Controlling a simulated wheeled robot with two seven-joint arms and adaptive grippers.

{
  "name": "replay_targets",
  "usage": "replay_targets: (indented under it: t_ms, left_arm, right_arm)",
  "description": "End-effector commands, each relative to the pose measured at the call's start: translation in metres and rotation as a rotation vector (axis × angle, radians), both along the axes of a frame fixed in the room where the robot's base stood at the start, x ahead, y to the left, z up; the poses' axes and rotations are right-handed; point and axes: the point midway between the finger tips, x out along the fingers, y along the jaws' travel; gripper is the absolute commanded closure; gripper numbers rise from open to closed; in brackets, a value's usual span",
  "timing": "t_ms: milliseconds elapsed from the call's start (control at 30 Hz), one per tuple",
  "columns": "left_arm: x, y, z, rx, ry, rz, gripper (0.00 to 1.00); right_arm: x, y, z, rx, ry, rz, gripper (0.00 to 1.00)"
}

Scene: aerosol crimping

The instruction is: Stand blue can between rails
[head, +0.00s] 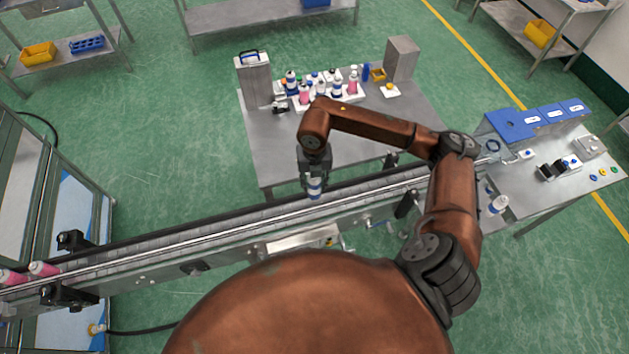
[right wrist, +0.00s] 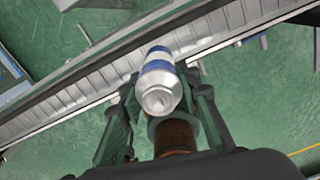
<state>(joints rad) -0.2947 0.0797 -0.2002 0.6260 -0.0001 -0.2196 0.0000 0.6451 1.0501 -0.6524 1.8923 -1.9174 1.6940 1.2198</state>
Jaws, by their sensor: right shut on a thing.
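The blue can, white with a blue band (head: 315,187), is held in my right gripper (head: 314,180) over the conveyor in the head view. In the right wrist view the can (right wrist: 159,80) sits between the fingers of the right gripper (right wrist: 160,105), its domed top towards the camera. The conveyor belt (right wrist: 75,98) runs between metal rails (head: 200,236) behind and below the can. I cannot tell whether the can's base touches the belt. My left gripper is not in view.
Behind the belt, a steel table (head: 270,150) carries several bottles and cans. The belt around the held can is clear.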

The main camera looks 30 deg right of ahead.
Motion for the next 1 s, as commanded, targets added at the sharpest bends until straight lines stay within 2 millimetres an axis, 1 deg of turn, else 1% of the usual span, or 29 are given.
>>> replay_targets:
  t_ms: [33, 533, 1000]
  left_arm:
    - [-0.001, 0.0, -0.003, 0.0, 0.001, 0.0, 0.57]
    - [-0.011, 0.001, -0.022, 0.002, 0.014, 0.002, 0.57]
    - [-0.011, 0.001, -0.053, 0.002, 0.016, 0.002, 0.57]
  right_arm:
    - [0.0, 0.0, -0.006, 0.0, 0.001, 0.0, 0.92]
    - [-0.001, 0.0, -0.043, 0.0, 0.001, 0.0, 0.92]
    - [0.0, 0.0, -0.08, 0.0, 0.0, 0.0, 0.92]
